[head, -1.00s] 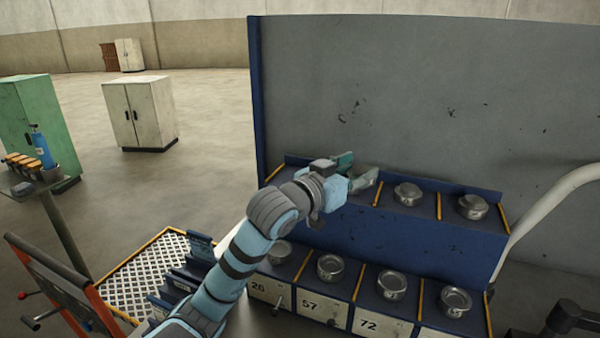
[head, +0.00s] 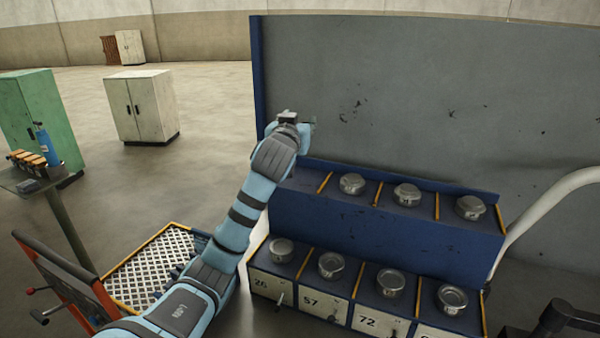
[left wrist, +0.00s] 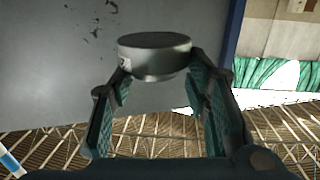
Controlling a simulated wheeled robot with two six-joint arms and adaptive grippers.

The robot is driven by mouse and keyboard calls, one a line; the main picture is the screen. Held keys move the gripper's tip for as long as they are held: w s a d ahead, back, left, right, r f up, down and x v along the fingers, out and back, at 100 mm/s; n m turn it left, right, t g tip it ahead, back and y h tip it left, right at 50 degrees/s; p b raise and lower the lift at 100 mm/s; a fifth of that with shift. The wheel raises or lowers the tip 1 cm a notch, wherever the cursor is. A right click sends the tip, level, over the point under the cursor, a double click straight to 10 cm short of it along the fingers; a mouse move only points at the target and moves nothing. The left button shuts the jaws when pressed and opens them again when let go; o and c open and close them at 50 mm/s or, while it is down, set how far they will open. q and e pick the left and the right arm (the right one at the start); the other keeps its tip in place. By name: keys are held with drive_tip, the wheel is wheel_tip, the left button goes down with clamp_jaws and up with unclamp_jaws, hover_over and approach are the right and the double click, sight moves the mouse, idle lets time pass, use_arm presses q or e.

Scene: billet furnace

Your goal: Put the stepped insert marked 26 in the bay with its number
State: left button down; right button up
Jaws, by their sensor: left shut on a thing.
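My left gripper (head: 303,126) is raised in front of the grey back panel, above the left end of the upper shelf. It is shut on a round stepped metal insert (left wrist: 155,52). In the left wrist view the insert sits between the fingertips, wide part uppermost; a mark on its left side is too small to read. In the head view the insert is largely hidden by the wrist. The front labelled 26 (head: 262,284) is at the left end of the lower row, with a round metal piece (head: 281,250) above it.
The upper shelf (head: 390,229) holds three round metal pieces between yellow dividers; its visible left end is bare. Lower fronts 57 (head: 312,302) and 72 (head: 368,320) also have metal pieces above them. A white curved tube (head: 545,205) stands at right.

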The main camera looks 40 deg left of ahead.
sight(298, 180)
use_arm(q)
wheel_tip(298, 180, down, 12)
drive_tip(key=shift+b, duration=0.45)
drive_tip(key=c, duration=0.9)
unclamp_jaws()
drive_tip(key=shift+s, duration=0.1)
drive_tip(key=shift+d, duration=0.1)
drive_tip(key=v, duration=1.2)
drive_tip(key=shift+b, duration=0.3)
drive_tip(key=shift+f, duration=0.1)
